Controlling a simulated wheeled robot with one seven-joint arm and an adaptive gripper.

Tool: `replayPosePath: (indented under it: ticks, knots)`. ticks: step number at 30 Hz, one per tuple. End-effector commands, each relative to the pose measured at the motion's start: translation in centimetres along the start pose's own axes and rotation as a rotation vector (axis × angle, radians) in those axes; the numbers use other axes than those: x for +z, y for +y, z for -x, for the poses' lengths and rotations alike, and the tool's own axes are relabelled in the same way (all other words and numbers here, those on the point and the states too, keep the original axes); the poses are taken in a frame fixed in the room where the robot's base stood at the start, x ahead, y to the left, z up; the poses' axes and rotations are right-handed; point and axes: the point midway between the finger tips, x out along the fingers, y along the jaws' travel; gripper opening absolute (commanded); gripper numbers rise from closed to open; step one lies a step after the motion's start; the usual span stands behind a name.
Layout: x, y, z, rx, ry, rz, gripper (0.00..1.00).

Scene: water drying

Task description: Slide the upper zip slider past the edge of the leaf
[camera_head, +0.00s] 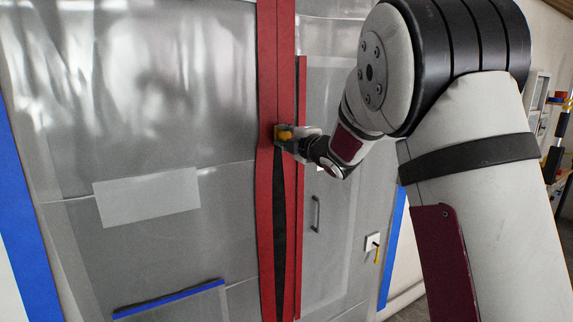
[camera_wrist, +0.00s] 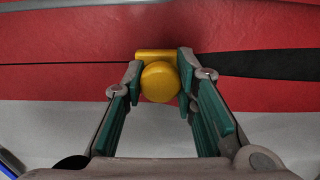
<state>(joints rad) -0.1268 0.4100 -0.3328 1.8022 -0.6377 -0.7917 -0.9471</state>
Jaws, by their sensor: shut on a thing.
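The upper zip slider is a yellow block with a round knob (camera_wrist: 160,80), between the fingertips of my gripper (camera_wrist: 159,78) in the wrist view. The gripper is shut on it. In the head view the slider (camera_head: 284,132) sits on a red zip strip (camera_head: 267,60) that runs top to bottom. Above the slider the zip is a thin closed line. Below it a dark gap (camera_head: 280,195) is open between the red bands. A grey panel with a handle (camera_head: 316,213) shows behind the sheeting at right; I cannot tell which edge is the leaf's.
Clear plastic sheeting (camera_head: 150,125) hangs on both sides of the strip, with a pale rectangle (camera_head: 147,197) at left. Blue tape (camera_head: 25,230) runs down the far left. A wall switch (camera_head: 373,242) is at lower right. My arm covers much of the right side.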

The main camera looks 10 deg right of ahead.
Motion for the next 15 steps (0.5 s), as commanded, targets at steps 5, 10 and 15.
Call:
replayPosePath:
  ticks: [5, 10, 15]
  knots:
    - [0.0, 7.4, 0.4, 0.008, -0.001, 0.004, 0.00]
    - [0.0, 13.3, 0.5, 0.007, -0.001, 0.003, 0.00]
    - [0.0, 18.1, 0.5, 0.005, -0.002, 0.003, 0.00]
